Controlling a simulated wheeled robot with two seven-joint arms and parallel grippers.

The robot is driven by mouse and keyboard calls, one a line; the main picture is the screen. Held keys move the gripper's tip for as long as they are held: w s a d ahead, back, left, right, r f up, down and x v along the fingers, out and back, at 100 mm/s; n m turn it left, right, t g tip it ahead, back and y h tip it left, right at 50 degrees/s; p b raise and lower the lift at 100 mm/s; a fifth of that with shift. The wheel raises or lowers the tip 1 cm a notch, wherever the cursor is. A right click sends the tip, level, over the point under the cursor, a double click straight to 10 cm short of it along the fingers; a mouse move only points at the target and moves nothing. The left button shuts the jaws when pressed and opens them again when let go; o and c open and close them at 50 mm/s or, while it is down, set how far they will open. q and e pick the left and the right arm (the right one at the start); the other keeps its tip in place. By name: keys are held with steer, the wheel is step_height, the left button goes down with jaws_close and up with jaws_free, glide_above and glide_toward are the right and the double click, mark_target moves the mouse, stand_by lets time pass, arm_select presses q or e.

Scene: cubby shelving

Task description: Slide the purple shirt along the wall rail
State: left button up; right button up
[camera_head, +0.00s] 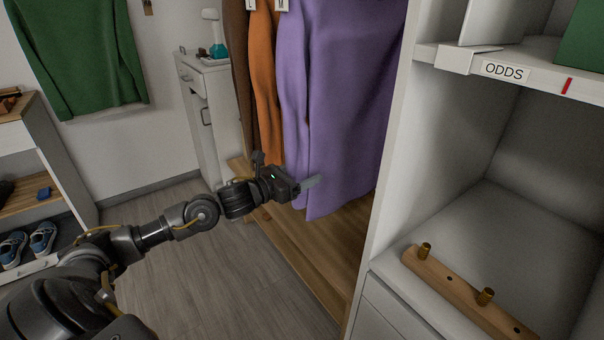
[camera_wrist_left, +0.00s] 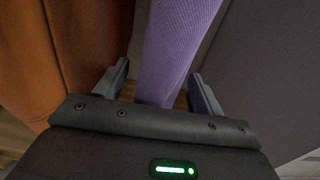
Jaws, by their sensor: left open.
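The purple shirt (camera_head: 335,100) hangs in the closet bay, to the right of an orange garment (camera_head: 265,80). Its rail and hanger are out of view above. My left gripper (camera_head: 308,184) is at the lower left part of the purple shirt. In the left wrist view, the edge of the purple shirt (camera_wrist_left: 175,50) stands between the two open fingers of my left gripper (camera_wrist_left: 160,88). The orange garment (camera_wrist_left: 65,60) is to the left, outside the left finger. My right gripper is not in view.
A white partition (camera_head: 388,160) bounds the bay on the right. Beyond it, a cubby shelf labelled ODDS (camera_head: 505,72) sits above a wooden peg board (camera_head: 465,295). A white cabinet (camera_head: 207,110) stands behind to the left. A green garment (camera_head: 80,50) hangs on the wall.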

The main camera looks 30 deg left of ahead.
arm_select(q)
steer(key=shift+s, duration=0.1)
steer(key=v, duration=1)
steer(key=shift+s+a, duration=0.15)
steer(key=shift+s, duration=0.15)
